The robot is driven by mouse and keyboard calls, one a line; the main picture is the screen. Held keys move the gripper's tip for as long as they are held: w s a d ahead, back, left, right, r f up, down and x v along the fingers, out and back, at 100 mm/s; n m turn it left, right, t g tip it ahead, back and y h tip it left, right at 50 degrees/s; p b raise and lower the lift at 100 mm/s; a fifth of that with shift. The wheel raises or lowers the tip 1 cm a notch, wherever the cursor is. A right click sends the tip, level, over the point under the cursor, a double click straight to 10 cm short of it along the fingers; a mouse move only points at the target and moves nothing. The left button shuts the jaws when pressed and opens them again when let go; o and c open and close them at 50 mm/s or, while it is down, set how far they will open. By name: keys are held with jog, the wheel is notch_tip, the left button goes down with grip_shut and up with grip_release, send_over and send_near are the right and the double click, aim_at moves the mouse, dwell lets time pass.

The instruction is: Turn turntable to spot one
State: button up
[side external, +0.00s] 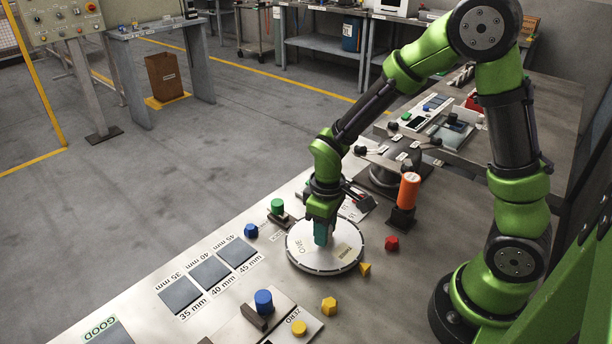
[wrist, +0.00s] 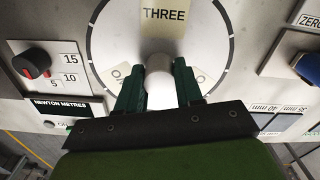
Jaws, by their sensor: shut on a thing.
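The turntable (side external: 308,262) is a round white disc on the bench, and it also shows in the wrist view (wrist: 108,45). Its label THREE (wrist: 164,15) lies at the top of the wrist view. Two more labels lie partly behind my fingers there.
A green knob (side external: 277,206), a blue piece (side external: 251,230), a red piece (side external: 392,243) and a yellow piece (side external: 365,269) sit close around the disc. An orange cylinder (side external: 409,190) stands behind right. A dial (wrist: 33,62) marked in newton metres is beside the disc.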

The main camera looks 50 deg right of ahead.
grip_shut()
jog(key=shift+m, duration=0.3)
